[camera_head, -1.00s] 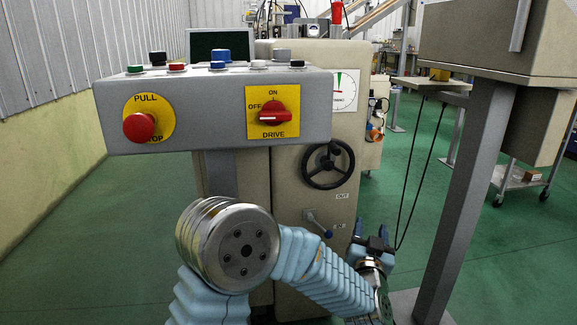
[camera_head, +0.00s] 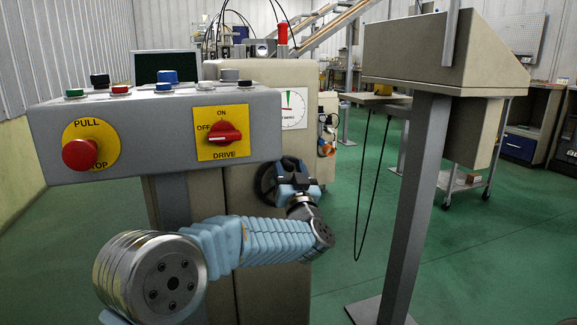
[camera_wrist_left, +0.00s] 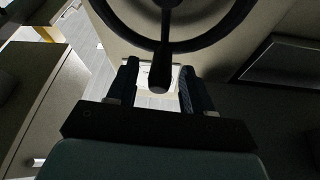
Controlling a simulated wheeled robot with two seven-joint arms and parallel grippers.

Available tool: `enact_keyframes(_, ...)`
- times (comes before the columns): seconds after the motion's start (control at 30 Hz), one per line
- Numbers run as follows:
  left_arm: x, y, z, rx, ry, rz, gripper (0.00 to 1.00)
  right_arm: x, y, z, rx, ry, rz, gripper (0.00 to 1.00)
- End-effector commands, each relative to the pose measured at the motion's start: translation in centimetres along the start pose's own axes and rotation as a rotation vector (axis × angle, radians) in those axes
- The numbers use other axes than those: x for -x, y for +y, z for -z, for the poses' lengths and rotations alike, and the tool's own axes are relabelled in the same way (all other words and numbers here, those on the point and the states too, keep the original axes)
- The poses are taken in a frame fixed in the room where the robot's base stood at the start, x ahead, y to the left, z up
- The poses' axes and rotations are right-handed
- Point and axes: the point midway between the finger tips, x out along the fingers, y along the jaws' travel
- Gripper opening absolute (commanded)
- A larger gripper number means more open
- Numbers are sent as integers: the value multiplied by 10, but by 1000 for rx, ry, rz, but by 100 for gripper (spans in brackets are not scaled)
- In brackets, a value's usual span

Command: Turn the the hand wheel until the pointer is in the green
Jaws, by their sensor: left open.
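The black hand wheel (camera_head: 262,183) is on the beige machine's front, mostly hidden behind my left gripper (camera_head: 293,168). In the left wrist view the wheel rim (camera_wrist_left: 120,33) arcs across the top. A dark knob-like handle (camera_wrist_left: 160,72) points down from it between the two fingertips of my open left gripper (camera_wrist_left: 158,82). Contact with the fingers cannot be told. The white dial (camera_head: 295,120) above the wheel shows a green sector and a thin dark pointer near its top. Whether the pointer lies in the green is too small to tell. The right gripper is out of view.
A grey control box (camera_head: 150,125) with a red stop button (camera_head: 80,155) and a red drive switch (camera_head: 224,132) juts out at left, above my left arm. A grey post (camera_head: 415,200) carrying a beige cabinet (camera_head: 415,50) stands at right.

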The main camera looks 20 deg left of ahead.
Motion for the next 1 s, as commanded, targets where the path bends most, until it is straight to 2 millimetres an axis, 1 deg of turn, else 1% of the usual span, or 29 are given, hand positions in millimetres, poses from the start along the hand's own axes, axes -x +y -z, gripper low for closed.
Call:
enact_keyframes(0.1, -7, -1, 0, 0, 0, 1, 51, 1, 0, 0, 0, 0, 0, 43)
enact_keyframes(0.37, -8, 0, 0, 0, 0, 0, 51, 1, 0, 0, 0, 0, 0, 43)
enact_keyframes(0.47, -8, 0, 0, 0, 0, 0, 37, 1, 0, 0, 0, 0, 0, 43)
enact_keyframes(0.7, -8, 0, 0, 0, 0, 0, 0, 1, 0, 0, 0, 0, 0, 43)
enact_keyframes(1.0, -8, 0, 0, -2, 0, -2, 0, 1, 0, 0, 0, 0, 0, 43)
